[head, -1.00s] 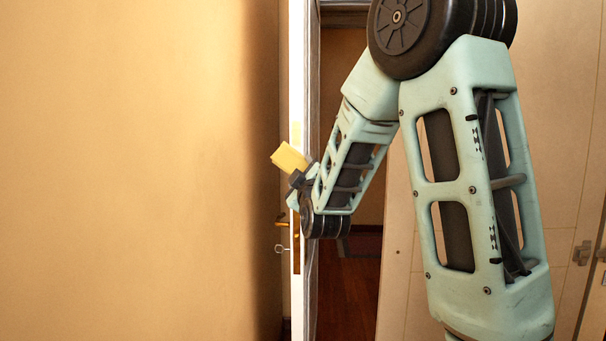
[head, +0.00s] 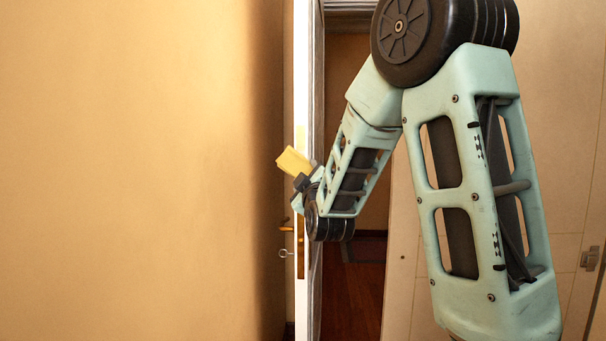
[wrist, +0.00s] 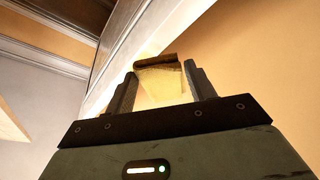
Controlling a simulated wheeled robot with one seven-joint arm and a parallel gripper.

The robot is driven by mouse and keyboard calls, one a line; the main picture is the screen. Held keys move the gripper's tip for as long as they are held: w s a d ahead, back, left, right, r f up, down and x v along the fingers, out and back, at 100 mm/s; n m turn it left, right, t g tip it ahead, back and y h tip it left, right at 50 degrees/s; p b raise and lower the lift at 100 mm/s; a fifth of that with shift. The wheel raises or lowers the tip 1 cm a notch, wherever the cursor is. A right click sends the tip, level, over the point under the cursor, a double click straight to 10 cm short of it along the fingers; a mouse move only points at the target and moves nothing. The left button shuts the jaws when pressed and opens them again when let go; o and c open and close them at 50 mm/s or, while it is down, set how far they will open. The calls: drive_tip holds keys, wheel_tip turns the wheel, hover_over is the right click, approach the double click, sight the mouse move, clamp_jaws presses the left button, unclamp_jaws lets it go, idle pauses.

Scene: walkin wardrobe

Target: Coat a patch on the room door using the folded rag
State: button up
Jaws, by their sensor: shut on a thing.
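The room door (head: 301,80) stands nearly edge-on to me in the head view, a narrow white strip with a brass handle (head: 287,229) and a key below it. My gripper (head: 300,178) is shut on the yellow folded rag (head: 292,160), held above handle height in front of the door edge. In the wrist view the rag (wrist: 163,88) sits between the two dark fingers (wrist: 161,88), with a brown strip at its far end. Whether the rag touches the door I cannot tell.
A plain tan wall (head: 130,170) fills the left, close to the door. Right of the door is an opening with a reddish wood floor (head: 355,290). Beige panels with a metal latch (head: 589,258) stand at the right, behind my arm.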

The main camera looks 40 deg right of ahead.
drive_tip(key=shift+w+d+b, duration=0.3)
drive_tip(key=shift+w+d, duration=0.6)
drive_tip(key=shift+d, duration=0.25)
drive_tip(key=shift+w+d+b, duration=0.25)
drive_tip(key=shift+w+d, duration=0.65)
drive_tip(key=shift+d, duration=0.25)
drive_tip(key=shift+w+d, duration=0.6)
drive_tip(key=shift+d, duration=0.2)
drive_tip(key=shift+a+r+p, duration=0.1)
drive_tip(key=shift+r+p, duration=0.85)
drive_tip(key=shift+r, duration=1.15)
drive_tip(key=shift+f+b, duration=0.15)
drive_tip(key=shift+b, duration=0.15)
wheel_tip(320, 180, down, 4)
drive_tip(key=b, duration=0.4)
